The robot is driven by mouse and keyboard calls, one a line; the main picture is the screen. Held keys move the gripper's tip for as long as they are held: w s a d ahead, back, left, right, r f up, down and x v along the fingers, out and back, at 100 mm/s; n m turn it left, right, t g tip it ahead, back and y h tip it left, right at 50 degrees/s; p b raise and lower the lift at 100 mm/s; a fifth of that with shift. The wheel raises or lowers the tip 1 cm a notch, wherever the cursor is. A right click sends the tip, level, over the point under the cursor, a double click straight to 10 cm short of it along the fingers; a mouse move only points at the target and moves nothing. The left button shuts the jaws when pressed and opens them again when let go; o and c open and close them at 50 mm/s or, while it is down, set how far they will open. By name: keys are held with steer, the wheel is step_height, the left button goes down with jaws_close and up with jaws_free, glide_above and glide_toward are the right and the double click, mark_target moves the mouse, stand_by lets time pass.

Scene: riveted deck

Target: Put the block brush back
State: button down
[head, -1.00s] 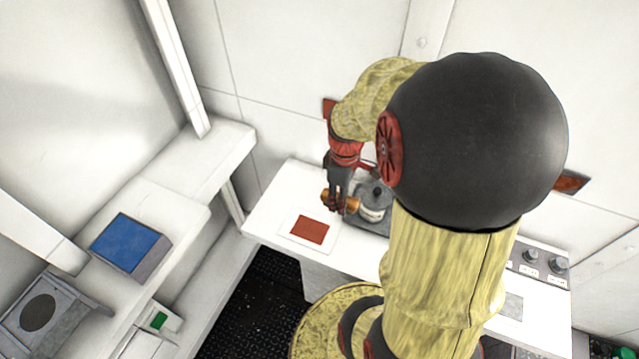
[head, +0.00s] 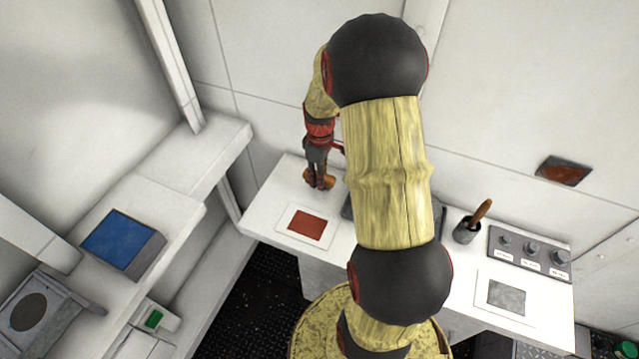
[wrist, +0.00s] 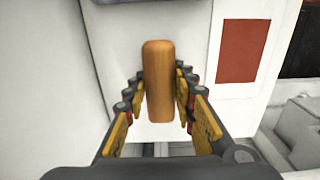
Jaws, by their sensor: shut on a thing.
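The block brush shows in the wrist view as an orange-brown wooden block (wrist: 158,85), upright in the picture between my fingers. My gripper (wrist: 160,95) is shut on it, with fingers on both sides. In the head view my gripper (head: 318,180) holds the block brush (head: 329,180) over the back left part of the white counter, behind the white plate with a red-brown square (head: 307,225). In the wrist view that red-brown square (wrist: 243,50) lies to the right of the block. The brush's underside is hidden, and I cannot tell its height above the counter.
A dark tray (head: 437,222) is mostly hidden behind my arm. To its right stand a dark cup (head: 466,231) with a wooden-handled tool (head: 481,211), a knob panel (head: 529,253) and a plate with a grey square (head: 507,295). A blue-topped box (head: 122,242) sits on the left ledge.

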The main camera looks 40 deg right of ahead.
steer(key=shift+w+f+b, duration=0.15)
steer(key=shift+f+b, duration=0.25)
steer(key=shift+f, duration=1.3)
steer(key=shift+f, duration=0.1)
steer(key=shift+f, duration=0.1)
steer(key=c, duration=1.6)
jaws_free()
steer(key=shift+o, duration=0.6)
